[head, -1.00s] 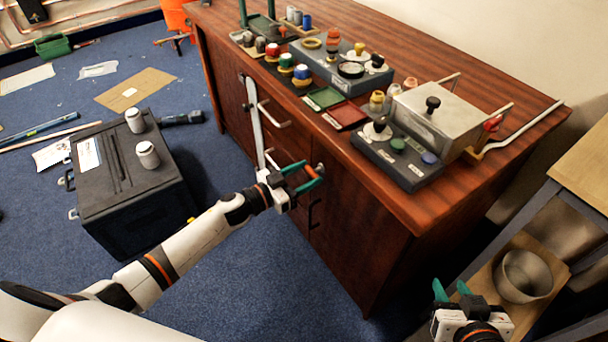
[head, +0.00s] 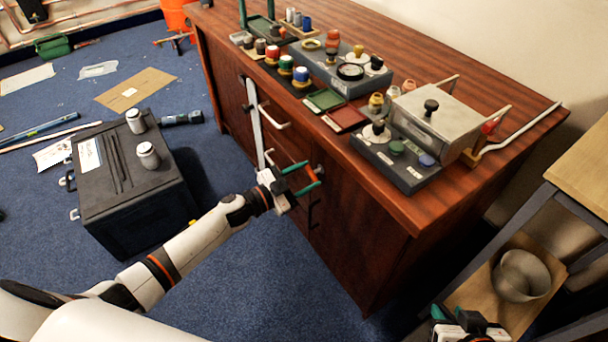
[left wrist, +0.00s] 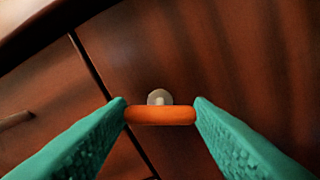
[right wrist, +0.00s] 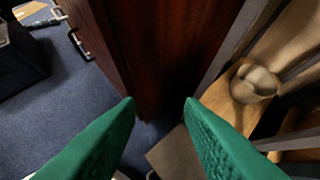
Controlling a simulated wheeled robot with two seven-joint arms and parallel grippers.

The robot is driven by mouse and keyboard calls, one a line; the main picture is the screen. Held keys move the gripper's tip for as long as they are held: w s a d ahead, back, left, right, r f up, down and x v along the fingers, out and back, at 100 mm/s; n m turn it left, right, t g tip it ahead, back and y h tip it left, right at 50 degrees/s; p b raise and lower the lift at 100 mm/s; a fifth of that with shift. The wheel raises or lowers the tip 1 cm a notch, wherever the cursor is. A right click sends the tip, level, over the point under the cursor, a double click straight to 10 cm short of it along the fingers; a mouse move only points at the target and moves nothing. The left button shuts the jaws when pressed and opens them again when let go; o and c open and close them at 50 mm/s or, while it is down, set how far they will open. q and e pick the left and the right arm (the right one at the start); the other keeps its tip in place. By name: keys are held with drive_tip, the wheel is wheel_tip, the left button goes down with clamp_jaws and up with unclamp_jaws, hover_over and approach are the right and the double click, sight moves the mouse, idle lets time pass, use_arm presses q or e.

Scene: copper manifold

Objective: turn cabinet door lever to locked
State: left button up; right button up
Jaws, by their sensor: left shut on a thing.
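The orange lever (left wrist: 160,115) is on the dark red-brown cabinet door (left wrist: 220,50), with a round pale pivot (left wrist: 159,97) just behind it. In the left wrist view it lies level across the picture, its two ends against the green fingertips. My left gripper (head: 313,173) is shut on this lever at the cabinet front, below the worktop edge. No locked or unlocked mark is readable. My right gripper (right wrist: 160,102) is open and empty, well away from the lever; in the head view it shows only partly at the bottom right edge.
The worktop (head: 405,205) overhangs the door and carries boxes, jars and a metal housing (head: 435,112). White bar handles (head: 272,117) stick out left of my left gripper. A black case (head: 130,185) stands on the blue floor. A shelf with a pot (head: 522,277) is at right.

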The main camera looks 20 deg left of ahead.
use_arm(q)
drive_tip(key=m, duration=0.2)
drive_tip(key=shift+m, duration=0.4)
drive_tip(key=m, duration=0.2)
drive_tip(key=shift+d+f+m, duration=0.1)
drive_tip(key=shift+m, duration=0.3)
drive_tip(key=m+b, duration=0.1)
drive_tip(key=m, duration=0.3)
drive_tip(key=shift+f, duration=0.1)
drive_tip(key=shift+m+b, duration=0.5)
drive_tip(key=shift+m, duration=1.3)
use_arm(e)
drive_tip(key=w+a+r+t+y, duration=0.1)
drive_tip(key=w+a+r+t, duration=0.1)
drive_tip(key=w+r+t, duration=0.3)
drive_tip(key=shift+a+r, duration=0.15)
drive_tip(key=shift+w, duration=0.1)
use_arm(q)
drive_tip(key=o, duration=1)
drive_tip(key=shift+s, duration=0.1)
